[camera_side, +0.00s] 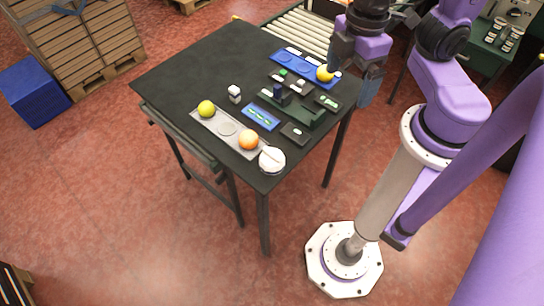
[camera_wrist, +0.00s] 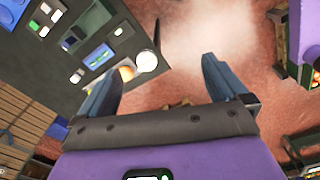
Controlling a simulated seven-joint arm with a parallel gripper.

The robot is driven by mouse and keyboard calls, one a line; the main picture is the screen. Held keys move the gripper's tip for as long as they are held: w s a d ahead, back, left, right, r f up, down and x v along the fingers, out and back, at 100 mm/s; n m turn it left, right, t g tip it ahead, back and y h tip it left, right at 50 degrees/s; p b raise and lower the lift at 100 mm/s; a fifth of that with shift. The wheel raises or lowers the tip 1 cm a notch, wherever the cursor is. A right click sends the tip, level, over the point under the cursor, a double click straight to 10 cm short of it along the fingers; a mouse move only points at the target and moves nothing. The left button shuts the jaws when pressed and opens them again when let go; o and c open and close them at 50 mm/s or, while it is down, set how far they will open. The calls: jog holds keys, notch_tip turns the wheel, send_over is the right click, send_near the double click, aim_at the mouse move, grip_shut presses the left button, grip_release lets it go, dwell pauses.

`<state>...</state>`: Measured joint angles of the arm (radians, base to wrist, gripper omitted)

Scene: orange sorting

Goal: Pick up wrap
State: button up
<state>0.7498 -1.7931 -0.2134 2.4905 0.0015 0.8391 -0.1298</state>
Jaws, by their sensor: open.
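No object is clearly recognisable as the wrap. A white round item (camera_side: 272,160) with a dark line across it sits at the table's near corner; it also shows in the wrist view (camera_wrist: 147,61). A small white block (camera_side: 234,93) stands near the table's middle. A blue patterned flat piece (camera_side: 261,117) lies between them and shows in the wrist view (camera_wrist: 99,56). My gripper (camera_wrist: 160,80) is open and empty, its blue-grey fingers spread over the floor beside the table. In the side view it hangs off the table's right edge, near a yellow fruit (camera_side: 325,74).
The black table (camera_side: 180,75) has free room at its far left. A grey tray (camera_side: 227,129) holds a yellow-green fruit (camera_side: 206,108) and an orange (camera_side: 249,139). A blue tray (camera_side: 292,64) lies at the back. A dark green device (camera_side: 290,106) stands between.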

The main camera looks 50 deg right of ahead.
aim_at(272, 152)
jog(key=w+a+f+n, duration=0.5)
jog(key=w+a+f, duration=0.45)
jog(key=w, duration=0.25)
jog(key=f, duration=1.2)
jog(key=shift+s, duration=0.2)
jog(key=shift+s+d+f, duration=0.1)
jog(key=shift+f, duration=1.2)
jog(key=shift+d+f, duration=0.1)
jog(key=shift+f, duration=1.2)
jog(key=c, duration=1)
